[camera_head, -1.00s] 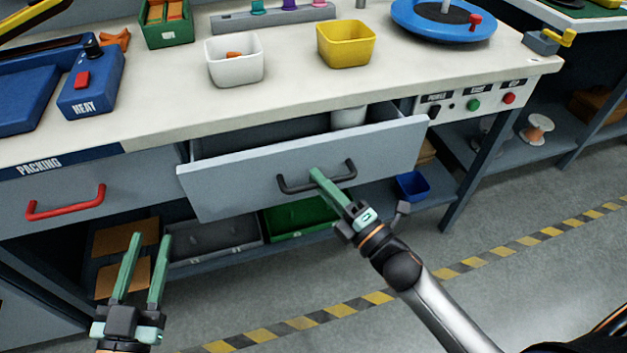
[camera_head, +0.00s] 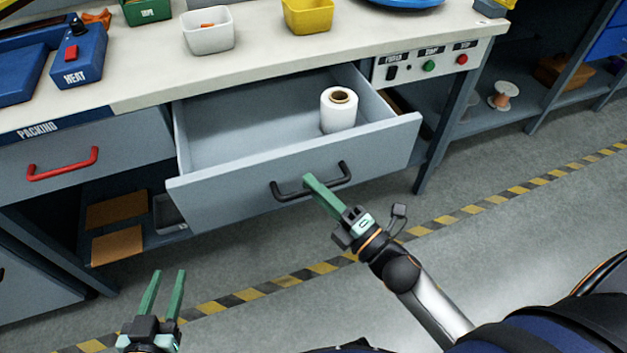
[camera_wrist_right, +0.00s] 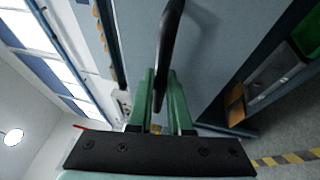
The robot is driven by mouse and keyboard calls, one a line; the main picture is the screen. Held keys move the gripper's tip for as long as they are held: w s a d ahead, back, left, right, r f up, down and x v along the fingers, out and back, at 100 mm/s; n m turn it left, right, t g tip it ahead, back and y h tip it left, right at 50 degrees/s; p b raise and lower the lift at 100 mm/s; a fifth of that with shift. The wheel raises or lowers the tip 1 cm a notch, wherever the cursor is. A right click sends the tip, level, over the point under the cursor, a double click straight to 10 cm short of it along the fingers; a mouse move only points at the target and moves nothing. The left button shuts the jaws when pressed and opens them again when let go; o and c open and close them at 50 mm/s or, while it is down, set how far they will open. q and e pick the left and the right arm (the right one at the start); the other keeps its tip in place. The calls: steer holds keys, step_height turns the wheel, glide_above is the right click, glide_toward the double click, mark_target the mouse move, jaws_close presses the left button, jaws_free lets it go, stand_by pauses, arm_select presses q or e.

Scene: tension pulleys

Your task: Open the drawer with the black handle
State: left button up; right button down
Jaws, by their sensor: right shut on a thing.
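The grey drawer (camera_head: 230,195) with the black handle (camera_head: 285,191) is pulled well out from under the bench. A white roll (camera_head: 338,112) stands inside it near the right end. My right gripper (camera_head: 308,181) is shut on the black handle near its middle. In the right wrist view the handle (camera_wrist_right: 170,40) runs between the green fingers (camera_wrist_right: 160,97). My left gripper (camera_head: 166,290) is open and empty, low at the left and away from the drawers.
A closed drawer with a red handle (camera_head: 62,164) is to the left. The worktop (camera_head: 140,88) carries a white bin (camera_head: 208,32), a yellow bin (camera_head: 308,15) and a blue heat unit (camera_head: 78,55). The floor in front is clear, with a striped line (camera_head: 280,281).

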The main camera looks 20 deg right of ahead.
arm_select(q)
steer(key=shift+s+f, duration=0.2)
arm_select(e)
steer(key=shift+s, duration=0.25)
steer(key=c, duration=0.8)
jaws_free()
steer(key=shift+c, duration=0.2)
arm_select(q)
steer(key=shift+s+f+g, duration=0.35)
steer(key=shift+f+g, duration=0.05)
steer(key=shift+f, duration=0.25)
arm_select(e)
steer(key=v, duration=1.2)
steer(key=shift+s, duration=0.25)
steer(key=shift+d, duration=0.15)
